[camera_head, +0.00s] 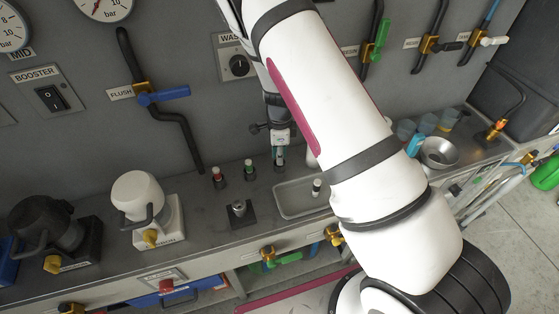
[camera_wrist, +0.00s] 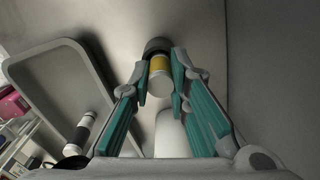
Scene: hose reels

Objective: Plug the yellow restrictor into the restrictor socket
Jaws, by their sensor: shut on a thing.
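The yellow restrictor (camera_wrist: 159,66), a short cylinder with a yellow band, a pale near end and a dark far end, is between the fingertips of my gripper (camera_wrist: 160,78) in the wrist view. The fingers are closed on its sides. In the head view my gripper (camera_head: 279,156) points down over the counter, behind the tray; the yellow band cannot be made out there. A dark square plate with a metal fitting (camera_head: 239,209) sits on the counter, left of the tray and in front of my gripper. It may be the restrictor socket; no label is readable.
A red-marked piece (camera_head: 217,175) and a green-marked piece (camera_head: 249,169) stand left of my gripper. The shallow tray (camera_head: 288,205) holds a black-banded white restrictor (camera_head: 317,187), also in the wrist view (camera_wrist: 82,130). A metal bowl (camera_head: 440,152) and cups stand right.

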